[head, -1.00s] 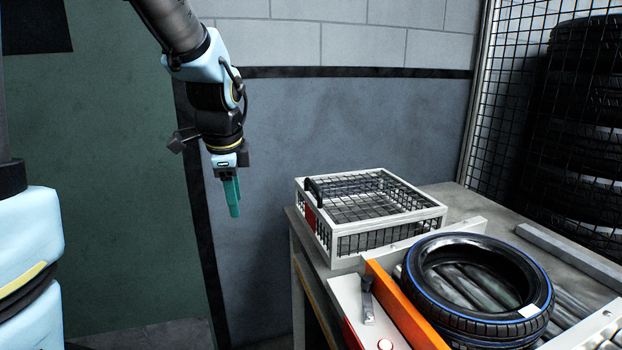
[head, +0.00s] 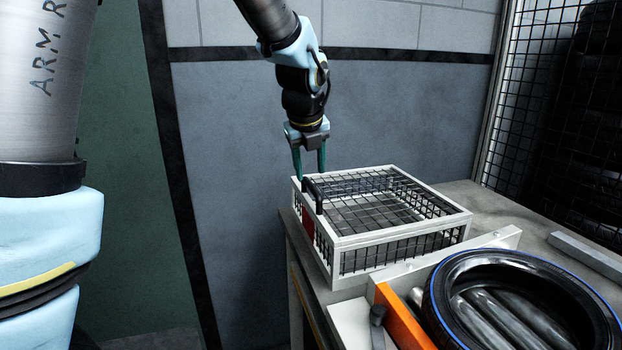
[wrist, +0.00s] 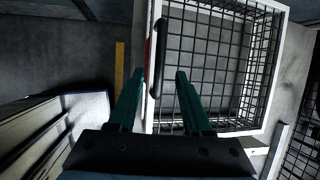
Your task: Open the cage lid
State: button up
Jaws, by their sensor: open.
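The cage (head: 400,248) is a white-framed box with black wire mesh, standing on the grey table. Its mesh lid (head: 375,200) lies flat on top, closed. A black bar handle (head: 313,194) sits along the lid's left edge, and it also shows in the wrist view (wrist: 157,62). In the wrist view my gripper (wrist: 160,80) is open and empty, with one fingertip on each side of the handle's near end in the picture. I cannot tell the height gap between fingertips and handle.
A black tyre with a blue stripe (head: 520,262) lies on rollers at the front right, beside an orange rail (head: 404,320). A grey bar (head: 590,256) lies on the table (head: 490,200) at right. A mesh fence (head: 560,120) stands behind it. Free air surrounds the cage's left side.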

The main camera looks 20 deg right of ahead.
aim_at(312, 185)
jog(key=shift+x, duration=2.25)
grip_shut()
